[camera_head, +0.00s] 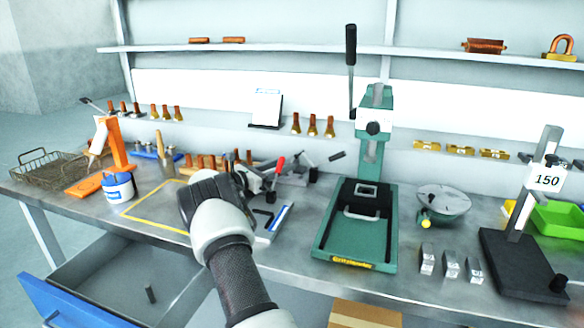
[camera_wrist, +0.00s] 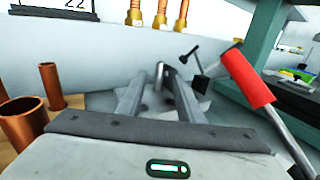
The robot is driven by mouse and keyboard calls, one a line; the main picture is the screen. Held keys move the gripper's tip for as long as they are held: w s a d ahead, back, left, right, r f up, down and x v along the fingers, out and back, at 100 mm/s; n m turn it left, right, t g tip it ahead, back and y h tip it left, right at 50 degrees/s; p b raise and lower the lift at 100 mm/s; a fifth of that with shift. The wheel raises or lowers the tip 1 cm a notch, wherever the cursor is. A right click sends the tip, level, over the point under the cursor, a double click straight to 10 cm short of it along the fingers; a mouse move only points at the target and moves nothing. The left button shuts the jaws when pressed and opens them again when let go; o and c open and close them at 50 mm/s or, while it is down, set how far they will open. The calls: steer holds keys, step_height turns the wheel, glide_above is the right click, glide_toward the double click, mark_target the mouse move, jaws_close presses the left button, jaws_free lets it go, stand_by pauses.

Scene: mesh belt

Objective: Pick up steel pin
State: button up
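My gripper (camera_head: 236,168) is over the middle of the bench, beside a red-handled clamp (camera_head: 278,166). In the wrist view its two fingers (camera_wrist: 158,82) are apart, with no held object visible. A small grey upright cylinder (camera_wrist: 159,74) shows between the fingertips, seemingly beyond them; it may be a steel pin, but I cannot tell whether it touches a finger. Another small dark grey cylinder (camera_head: 150,293) stands or leans in the open drawer (camera_head: 120,270) at the lower left. I cannot tell which of the two is the steel pin.
The clamp's red handle (camera_wrist: 248,78) is close on the right in the wrist view. Copper tubes (camera_wrist: 22,122) stand close on the left. A green press (camera_head: 365,215) stands right of my gripper. A yellow-outlined area (camera_head: 150,222) on the bench is mostly clear.

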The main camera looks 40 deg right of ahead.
mark_target(292, 160)
steer(key=d, duration=0.3)
steer(key=shift+s+f, duration=0.1)
steer(key=shift+a+r, duration=0.1)
steer(key=shift+r, duration=0.15)
steer(key=c, duration=0.8)
jaws_close()
steer(key=shift+s+r, duration=0.1)
steer(key=shift+r, duration=0.1)
step_height(292, 160, up, 9)
steer(key=p, duration=0.2)
steer(key=shift+r, duration=0.2)
